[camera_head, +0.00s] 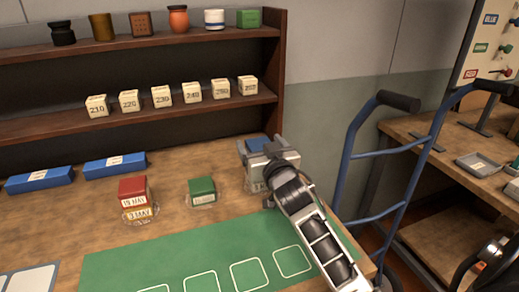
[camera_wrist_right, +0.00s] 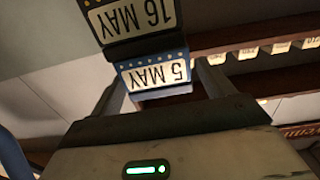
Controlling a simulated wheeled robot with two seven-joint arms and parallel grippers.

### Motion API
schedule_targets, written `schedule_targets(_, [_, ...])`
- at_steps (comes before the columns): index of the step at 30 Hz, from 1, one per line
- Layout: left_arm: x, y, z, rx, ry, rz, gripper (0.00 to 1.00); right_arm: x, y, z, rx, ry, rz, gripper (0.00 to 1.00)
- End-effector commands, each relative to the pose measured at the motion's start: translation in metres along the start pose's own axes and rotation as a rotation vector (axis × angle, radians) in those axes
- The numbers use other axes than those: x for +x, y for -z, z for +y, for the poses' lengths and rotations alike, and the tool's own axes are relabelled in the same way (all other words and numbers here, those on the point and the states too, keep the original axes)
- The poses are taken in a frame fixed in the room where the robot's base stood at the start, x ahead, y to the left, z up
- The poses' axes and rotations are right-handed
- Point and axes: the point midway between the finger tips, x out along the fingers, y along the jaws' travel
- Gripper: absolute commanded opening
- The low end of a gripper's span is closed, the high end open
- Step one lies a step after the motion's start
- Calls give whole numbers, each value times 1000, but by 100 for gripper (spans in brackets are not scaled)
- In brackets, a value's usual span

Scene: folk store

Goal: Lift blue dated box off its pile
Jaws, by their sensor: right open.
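The blue dated box (camera_head: 256,142) shows only in part behind my right gripper (camera_head: 266,160) in the head view. In the right wrist view the blue box (camera_wrist_right: 153,75) reads "5 MAY", upside down. It adjoins a dark box (camera_wrist_right: 135,22) reading "16 MAY", its pile-mate below. My right gripper (camera_wrist_right: 160,92) is open, one finger on each side of the blue box. Whether the fingers touch it is not clear. My left gripper is not in view.
A red box pile (camera_head: 135,198) and a green box (camera_head: 201,191) stand to the left on the wooden table. A green mat (camera_head: 190,255) lies in front. A shelf (camera_head: 200,110) with numbered blocks stands behind. A blue hand truck (camera_head: 350,150) stands at right.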

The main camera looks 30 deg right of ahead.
Motion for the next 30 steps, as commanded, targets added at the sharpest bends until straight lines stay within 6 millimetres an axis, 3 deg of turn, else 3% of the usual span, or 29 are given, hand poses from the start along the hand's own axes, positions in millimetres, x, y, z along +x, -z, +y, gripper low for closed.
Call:
schedule_targets(6, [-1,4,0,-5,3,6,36,26,0,-1,-1,1,1,80])
schedule_targets(13, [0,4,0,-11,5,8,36,27,-1,-1,0,1,0,80])
schedule_targets(14, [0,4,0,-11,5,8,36,27,-1,-1,0,1,0,78])
schedule_targets(19, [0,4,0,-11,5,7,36,27,-1,-1,0,1,0,30])
schedule_targets(30, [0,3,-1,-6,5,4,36,27,2,-1,0,1,2,30])
